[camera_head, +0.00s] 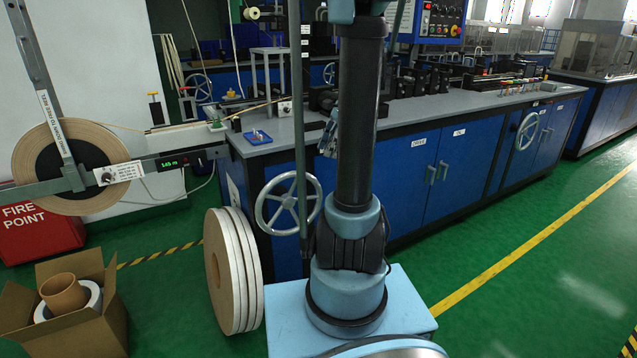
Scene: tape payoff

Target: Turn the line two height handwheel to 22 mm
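A grey spoked handwheel (289,205) is on the left end of the near blue machine bench, just left of my arm. A second handwheel (527,131) is on the bench's long front, to the right. I cannot read a line number or millimetre scale at either wheel. My arm stands in the middle and hides part of the bench. A small grey-blue part, probably my gripper (329,137), shows behind the arm, above and right of the near wheel and apart from it. Its fingers are mostly hidden, so I cannot tell their opening.
A tape reel (34,165) hangs on a frame at left, with a green-digit display (172,162). Large tape rolls (234,270) stand on the floor beside the near wheel. An open carton (66,310) is at lower left. Green floor is free at right.

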